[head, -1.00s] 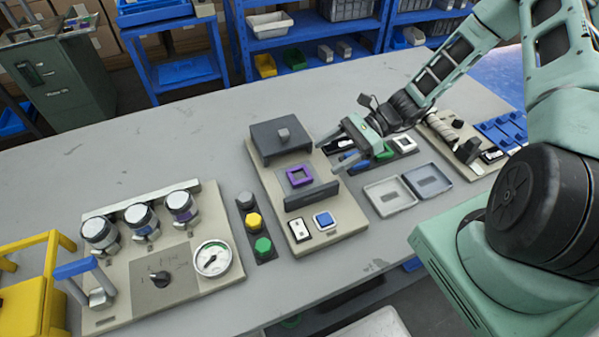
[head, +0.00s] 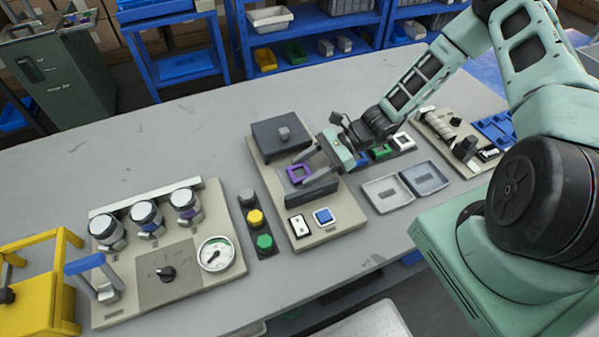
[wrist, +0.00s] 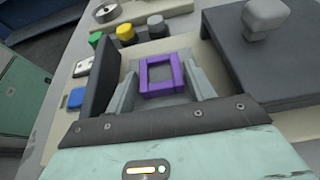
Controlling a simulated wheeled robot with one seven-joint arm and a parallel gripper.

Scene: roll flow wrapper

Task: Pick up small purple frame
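The small purple frame (head: 290,174) is a square ring lying in the slot of the beige station, between a dark block and a low dark wall. It also shows in the wrist view (wrist: 163,57), upright in the picture's middle. My gripper (head: 296,170) reaches in from the right, low over the station. Its two grey fingers are open, one on each side of the frame. In the wrist view a narrow gap shows between the frame and each finger. The fingertips' height against the frame is hard to tell.
The dark block (head: 280,135) with a grey knob stands close behind the frame, and the dark low wall (head: 310,187) close in front. White and blue buttons (head: 323,216) sit in front. Two shallow trays (head: 388,193) lie to the right. A column of coloured buttons (head: 255,218) stands left.

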